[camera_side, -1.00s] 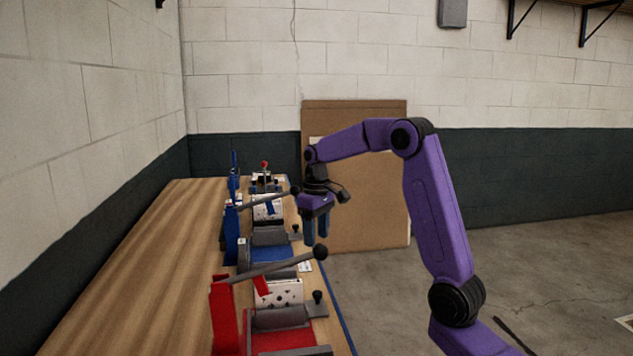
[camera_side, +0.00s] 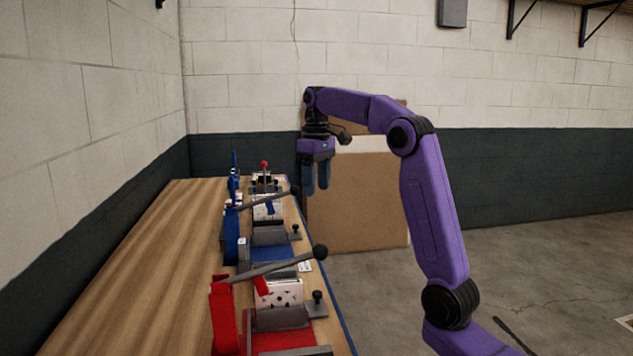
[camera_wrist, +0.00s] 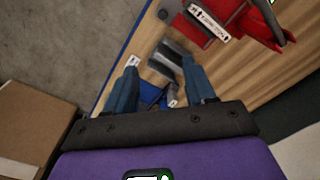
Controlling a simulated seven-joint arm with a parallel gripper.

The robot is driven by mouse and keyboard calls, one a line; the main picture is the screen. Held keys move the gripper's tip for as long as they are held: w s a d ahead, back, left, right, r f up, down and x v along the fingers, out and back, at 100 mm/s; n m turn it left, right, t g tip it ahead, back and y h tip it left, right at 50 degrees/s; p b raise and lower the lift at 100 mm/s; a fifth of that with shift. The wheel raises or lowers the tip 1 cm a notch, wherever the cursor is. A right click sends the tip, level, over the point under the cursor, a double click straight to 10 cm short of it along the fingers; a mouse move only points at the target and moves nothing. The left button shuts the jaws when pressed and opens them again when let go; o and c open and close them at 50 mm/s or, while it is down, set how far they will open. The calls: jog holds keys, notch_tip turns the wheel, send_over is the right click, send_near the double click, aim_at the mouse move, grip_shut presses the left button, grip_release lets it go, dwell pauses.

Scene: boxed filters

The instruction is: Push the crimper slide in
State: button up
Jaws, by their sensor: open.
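My gripper (camera_side: 316,190) is open and empty, pointing down above the bench's right edge toward the far end. In the wrist view its two blue fingers (camera_wrist: 160,64) are spread apart. A red lever machine (camera_side: 223,318) stands nearest the side camera, with a grey plate and black-knobbed slide (camera_side: 317,308) on its right. A blue lever machine (camera_side: 231,240) stands behind it, with a similar grey slide (camera_side: 294,234). I cannot tell which machine is the crimper. In the wrist view, a red machine (camera_wrist: 215,22) is at upper right and grey blocks (camera_wrist: 167,58) lie beyond the fingers.
The wooden bench (camera_side: 150,260) is clear along its left side. A third station with a red knob (camera_side: 264,164) stands at the far end. A cardboard panel (camera_side: 360,200) leans on the back wall behind my arm. Open floor (camera_side: 540,250) lies right of the bench.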

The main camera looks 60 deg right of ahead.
dwell(0.3)
send_near(317, 293)
notch_tip(317, 293, down, 8)
jog(key=shift+d+f, duration=0.15)
jog(key=shift+f, duration=0.1)
dwell(0.5)
jog(key=shift+c, duration=0.3)
grip_shut()
